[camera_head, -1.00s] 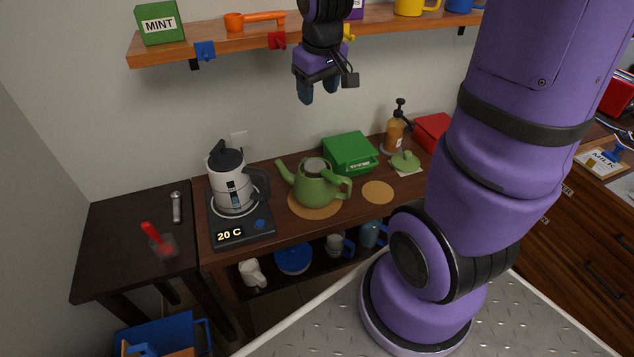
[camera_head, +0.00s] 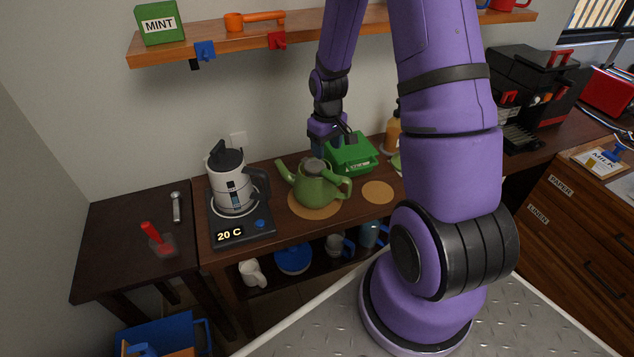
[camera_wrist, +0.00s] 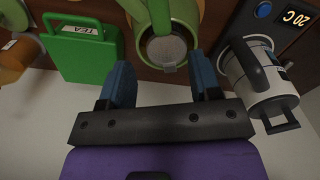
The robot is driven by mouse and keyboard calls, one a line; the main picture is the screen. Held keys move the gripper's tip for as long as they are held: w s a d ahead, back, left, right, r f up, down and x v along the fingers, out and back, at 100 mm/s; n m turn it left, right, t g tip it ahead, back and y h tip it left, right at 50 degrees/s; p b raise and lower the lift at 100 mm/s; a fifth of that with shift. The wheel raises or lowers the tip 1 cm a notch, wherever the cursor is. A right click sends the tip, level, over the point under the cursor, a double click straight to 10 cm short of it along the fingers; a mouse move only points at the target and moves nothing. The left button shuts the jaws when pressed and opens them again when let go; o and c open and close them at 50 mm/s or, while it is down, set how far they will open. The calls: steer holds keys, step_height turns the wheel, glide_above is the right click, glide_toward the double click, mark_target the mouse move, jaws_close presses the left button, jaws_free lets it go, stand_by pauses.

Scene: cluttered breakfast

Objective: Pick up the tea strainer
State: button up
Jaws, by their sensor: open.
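A round grey mesh piece, which looks like the tea strainer (camera_head: 314,166), sits in the open mouth of the green teapot (camera_head: 318,190). In the wrist view the strainer (camera_wrist: 166,49) shows inside the teapot's rim, beyond and between my two blue fingertips. My gripper (camera_wrist: 160,72) is open with nothing between its fingers. In the head view my gripper (camera_head: 319,147) is just above and behind the teapot, apart from the strainer. Its fingers are partly hidden there by dark wrist parts.
A white kettle (camera_head: 232,184) on its base stands left of the teapot. A green tea box (camera_head: 352,154) stands close behind and right. An orange-brown bottle (camera_head: 392,130) is farther right. The wall shelf (camera_head: 340,33) runs above. A bare round mat (camera_head: 378,192) lies right of the teapot.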

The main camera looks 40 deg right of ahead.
mark_target(326, 171)
step_height(326, 171, down, 3)
steer(key=shift+r, duration=0.15)
steer(key=shift+s+a+f, duration=0.1)
steer(key=shift+s+f, duration=0.05)
steer(key=shift+f, duration=1.2)
steer(key=shift+s+a+f, duration=0.1)
steer(key=shift+f, duration=1.25)
jaws_close()
